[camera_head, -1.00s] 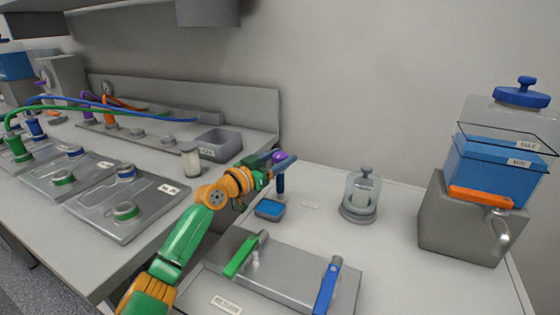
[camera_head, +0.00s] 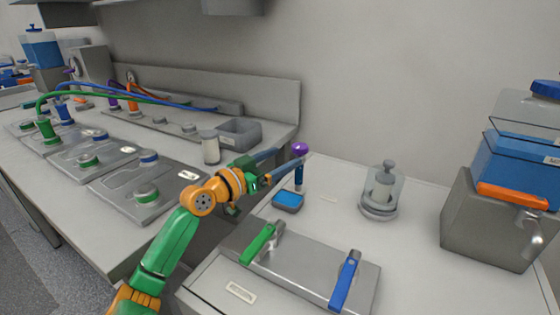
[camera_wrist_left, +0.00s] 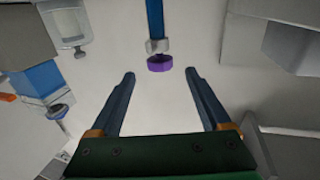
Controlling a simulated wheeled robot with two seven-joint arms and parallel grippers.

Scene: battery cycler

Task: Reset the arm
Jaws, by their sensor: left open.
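My left gripper (camera_head: 290,155) is open, at the end of the green and orange arm reaching over the bench. A slim blue rod with a purple end (camera_head: 300,149) stands close to its fingertips. In the left wrist view, the purple end (camera_wrist_left: 160,64) shows in line with the gap between the two spread fingers (camera_wrist_left: 160,73), around the level of the tips. No finger visibly touches it there. My right gripper is in neither view.
A metal plate with green and blue handles (camera_head: 310,265) is in front. A glass-covered jar (camera_head: 382,190) and a blue tank (camera_head: 515,170) stand right. A grey bin (camera_head: 240,132) and cabled plates are left.

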